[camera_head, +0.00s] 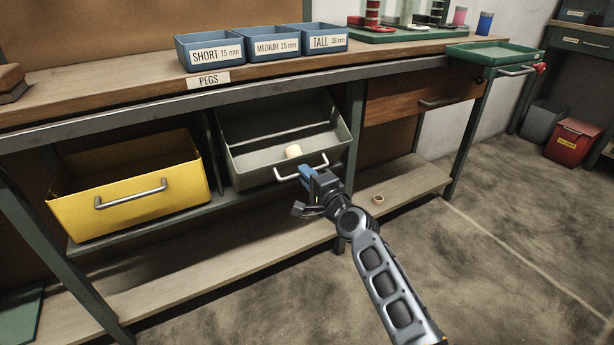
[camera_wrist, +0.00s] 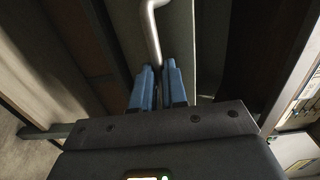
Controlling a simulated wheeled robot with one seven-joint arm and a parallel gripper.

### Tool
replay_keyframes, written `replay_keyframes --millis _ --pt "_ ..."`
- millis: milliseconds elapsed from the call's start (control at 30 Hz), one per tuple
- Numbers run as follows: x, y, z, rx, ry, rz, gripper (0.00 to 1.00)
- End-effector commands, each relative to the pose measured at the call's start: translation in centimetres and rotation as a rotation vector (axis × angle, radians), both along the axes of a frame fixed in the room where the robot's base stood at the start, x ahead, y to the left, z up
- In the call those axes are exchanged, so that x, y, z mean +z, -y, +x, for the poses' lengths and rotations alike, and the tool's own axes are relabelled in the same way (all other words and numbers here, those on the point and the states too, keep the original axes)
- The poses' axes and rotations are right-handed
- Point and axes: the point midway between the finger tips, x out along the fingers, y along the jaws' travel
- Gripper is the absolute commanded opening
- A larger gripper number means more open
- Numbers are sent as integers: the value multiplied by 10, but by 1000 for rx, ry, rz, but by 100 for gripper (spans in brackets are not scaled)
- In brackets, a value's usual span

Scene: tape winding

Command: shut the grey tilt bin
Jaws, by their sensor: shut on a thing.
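The grey tilt bin (camera_head: 254,173) hangs under the bench, tipped forward and open, with a cream roll (camera_head: 293,151) visible inside. Its pale bar handle (camera_head: 287,177) is on the front face. In the wrist view the handle (camera_wrist: 152,30) runs down between the two blue fingertips of my gripper (camera_wrist: 159,75). The exact contact is partly hidden by the fingers.
A yellow bin (camera_head: 130,212) stands tipped open to the left. A wooden drawer (camera_head: 410,103) is to the right, and a lower shelf (camera_head: 225,250) holds a small tape roll (camera_head: 378,199). Blue peg boxes (camera_head: 275,46) sit on the bench top.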

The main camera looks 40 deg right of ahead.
Motion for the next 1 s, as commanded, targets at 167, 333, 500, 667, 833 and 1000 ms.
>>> replay_keyframes --millis 167,333,500,667,833,1000 --pt "0 0 0 0 -1 0 0" --pt "-1 0 0 0 -1 0 0" --pt "0 0 0 0 -2 1 0" --pt "3 0 0 0 -9 2 0" --pt "9 1 2 0 -35 10 0" --pt "17 1 6 2 -77 23 0"
